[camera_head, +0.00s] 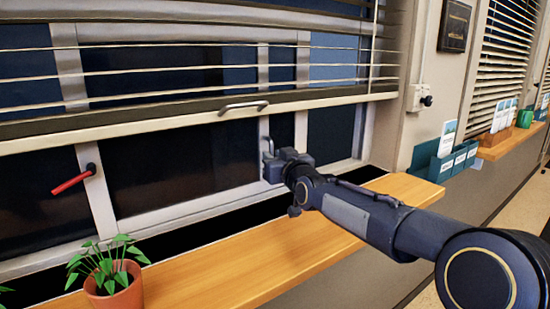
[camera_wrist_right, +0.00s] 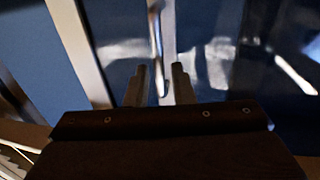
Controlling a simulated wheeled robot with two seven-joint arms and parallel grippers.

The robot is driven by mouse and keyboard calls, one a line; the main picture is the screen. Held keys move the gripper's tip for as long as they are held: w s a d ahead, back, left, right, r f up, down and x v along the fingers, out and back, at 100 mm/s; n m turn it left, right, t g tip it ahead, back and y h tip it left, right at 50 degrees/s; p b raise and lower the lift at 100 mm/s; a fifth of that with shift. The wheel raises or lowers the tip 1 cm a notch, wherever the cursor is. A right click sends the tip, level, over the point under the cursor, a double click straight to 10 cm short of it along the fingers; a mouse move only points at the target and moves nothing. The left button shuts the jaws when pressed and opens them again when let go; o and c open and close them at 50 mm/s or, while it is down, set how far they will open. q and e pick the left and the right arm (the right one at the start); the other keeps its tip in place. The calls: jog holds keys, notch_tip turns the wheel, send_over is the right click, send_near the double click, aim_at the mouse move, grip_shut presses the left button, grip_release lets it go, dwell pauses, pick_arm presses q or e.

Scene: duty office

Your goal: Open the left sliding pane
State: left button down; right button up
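The window has a dark sliding pane (camera_head: 185,165) in a pale metal frame, left of my right gripper. A slim upright metal handle is on the frame upright by the gripper; in the right wrist view this bright handle (camera_wrist_right: 157,45) runs down between the two fingertips. My right gripper (camera_head: 268,157) is at that upright, low on the window. In the right wrist view its fingers (camera_wrist_right: 160,85) are apart, one on each side of the handle's lower end, with gaps visible. Contact with the handle is not clear. My left gripper is not in view.
A red lever (camera_head: 72,182) sits on the left frame upright. A partly raised blind (camera_head: 150,122) with a grey handle (camera_head: 244,107) hangs over the upper window. A potted plant (camera_head: 115,280) stands on the wooden sill (camera_head: 240,265). Teal leaflet holders (camera_head: 440,165) are at the right.

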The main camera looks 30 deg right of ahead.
jog(key=shift+o, duration=0.8)
jog(key=s, duration=0.7)
jog(key=shift+s+a, duration=0.35)
jog(key=shift+a, duration=0.05)
jog(key=s+a+f+g+y+p, duration=0.1)
jog(key=s+a+f+p, duration=0.1)
jog(key=s, duration=0.2)
jog(key=s+a+f+g+y+p, duration=0.1)
jog(key=s+a+f+g, duration=0.1)
jog(key=s, duration=0.1)
jog(key=s+a+f+g+y+p, duration=0.1)
jog(key=s+a+f+g+p, duration=0.1)
jog(key=s+a, duration=0.1)
jog(key=shift+s+y+p, duration=0.3)
jog(key=shift+s+p, duration=0.05)
jog(key=shift+s, duration=0.5)
jog(key=s+a+f+g+y+p, duration=0.1)
jog(key=s+a+f+g+p, duration=0.1)
jog(key=s, duration=0.7)
jog(key=s+a+f+g+y+p, duration=0.1)
jog(key=s+a+f+g+p, duration=0.1)
jog(key=s+a+f+g, duration=0.3)
jog(key=s+a+f, duration=0.1)
jog(key=s+f, duration=0.1)
jog(key=s, duration=0.1)
jog(key=shift+s+a+f, duration=0.2)
jog(key=shift+s+f, duration=0.15)
jog(key=shift+s, duration=0.05)
